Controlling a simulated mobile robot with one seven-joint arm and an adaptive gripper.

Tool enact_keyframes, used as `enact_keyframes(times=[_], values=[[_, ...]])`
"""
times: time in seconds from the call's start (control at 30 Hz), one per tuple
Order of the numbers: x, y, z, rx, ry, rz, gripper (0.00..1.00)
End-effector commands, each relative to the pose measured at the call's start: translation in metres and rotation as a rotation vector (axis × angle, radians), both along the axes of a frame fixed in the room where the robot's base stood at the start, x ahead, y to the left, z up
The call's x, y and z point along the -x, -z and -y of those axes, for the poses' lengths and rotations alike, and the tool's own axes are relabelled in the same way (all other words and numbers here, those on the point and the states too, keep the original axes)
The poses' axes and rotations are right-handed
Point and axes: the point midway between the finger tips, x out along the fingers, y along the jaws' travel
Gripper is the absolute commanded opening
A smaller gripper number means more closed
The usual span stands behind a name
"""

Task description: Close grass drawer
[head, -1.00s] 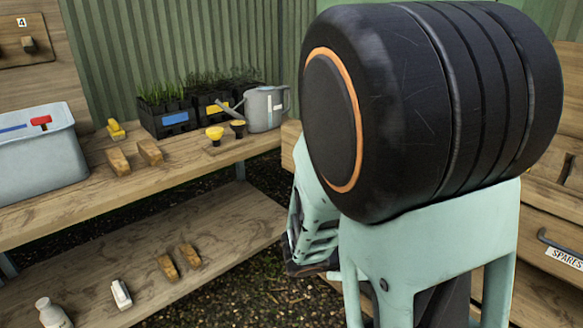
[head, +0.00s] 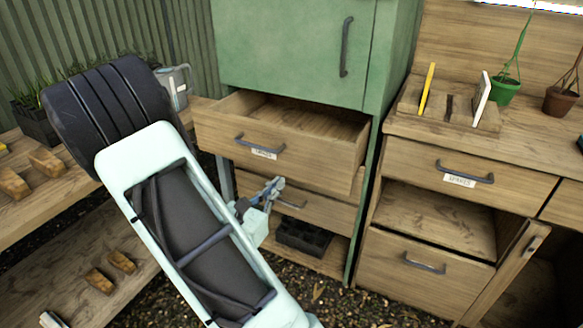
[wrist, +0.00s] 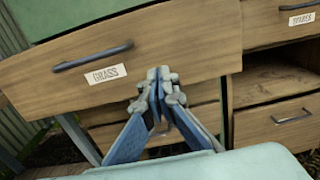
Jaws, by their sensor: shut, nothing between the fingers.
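The grass drawer (head: 225,138) is pulled out below the green cabinet, and its visible inside is empty. Its wooden front, dark bar handle and GRASS label (wrist: 106,75) show large in the wrist view. My gripper (head: 276,186) is shut and empty. In the head view it is low in front of the drawer's right part, beside the drawers beneath. In the wrist view the fingertips (wrist: 164,78) overlap the lower front, right of the label and handle. I cannot tell whether they touch the wood.
The green cabinet (head: 285,45) stands above the drawer. To the right, a bench has a spares drawer (head: 465,176), an open shelf, pots and an open door low down. A potting bench is at left.

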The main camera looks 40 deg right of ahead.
Motion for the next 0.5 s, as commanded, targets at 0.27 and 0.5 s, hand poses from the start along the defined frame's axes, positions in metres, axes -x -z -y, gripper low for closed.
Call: enact_keyframes(times=[0.27,0.5], values=[[-0.022,0.002,0.057,0.001,0.005,0.004,0.00],[-0.035,0.001,0.085,-0.001,0.002,0.003,0.00]])
